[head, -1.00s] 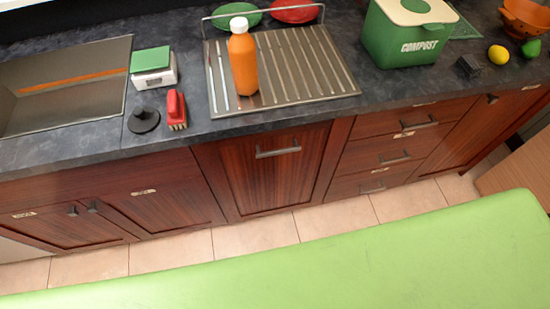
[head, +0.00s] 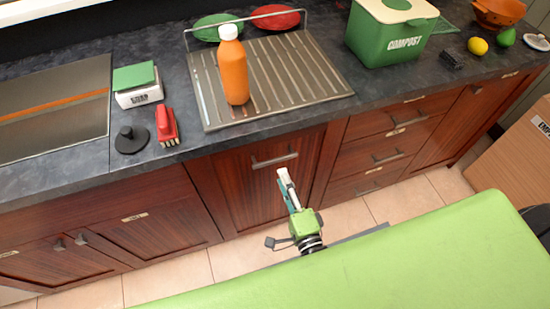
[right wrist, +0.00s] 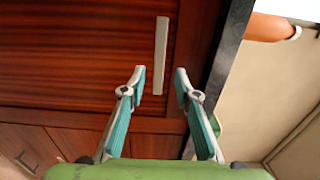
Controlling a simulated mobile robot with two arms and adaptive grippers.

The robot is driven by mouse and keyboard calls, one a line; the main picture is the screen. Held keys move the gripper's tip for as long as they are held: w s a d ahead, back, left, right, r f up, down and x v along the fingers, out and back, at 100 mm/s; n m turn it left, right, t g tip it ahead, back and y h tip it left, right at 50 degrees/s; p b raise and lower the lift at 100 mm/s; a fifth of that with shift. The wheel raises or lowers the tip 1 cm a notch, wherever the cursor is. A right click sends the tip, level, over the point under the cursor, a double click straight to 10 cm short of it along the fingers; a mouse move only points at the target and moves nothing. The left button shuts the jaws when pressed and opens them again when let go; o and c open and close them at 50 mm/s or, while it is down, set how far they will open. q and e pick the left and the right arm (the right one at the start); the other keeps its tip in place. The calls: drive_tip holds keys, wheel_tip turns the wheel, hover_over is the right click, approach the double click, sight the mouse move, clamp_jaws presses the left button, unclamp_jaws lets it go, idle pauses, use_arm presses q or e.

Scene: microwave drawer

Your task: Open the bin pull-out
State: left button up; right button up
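The bin pull-out appears to be the tall dark-red wooden front (head: 240,190) below the drain board in the head view. It is closed, flush with its neighbours. Its bar handle (head: 274,160) runs level near the top, and it also shows as a pale upright bar in the right wrist view (right wrist: 160,55). My right gripper (head: 283,178) is in front of this panel, just below the handle. In the right wrist view the gripper (right wrist: 159,78) is open, with fingertips on either side of the handle's near end. I cannot tell whether they touch it. My left gripper is not in view.
An orange bottle (head: 233,70) stands on the metal drain board (head: 290,75) above the panel. Three drawers (head: 385,150) are to the right. A green surface (head: 370,265) fills the foreground. A strip of tiled floor (head: 240,260) lies between it and the cabinets.

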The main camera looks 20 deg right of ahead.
sight(275, 162)
drive_tip(key=w, duration=0.8)
drive_tip(key=shift+a+f+p, duration=0.1)
drive_tip(key=shift+a+p, duration=0.05)
drive_tip(key=shift+p, duration=0.25)
drive_tip(key=shift+c, duration=0.3)
drive_tip(key=shift+s, duration=0.1)
clamp_jaws()
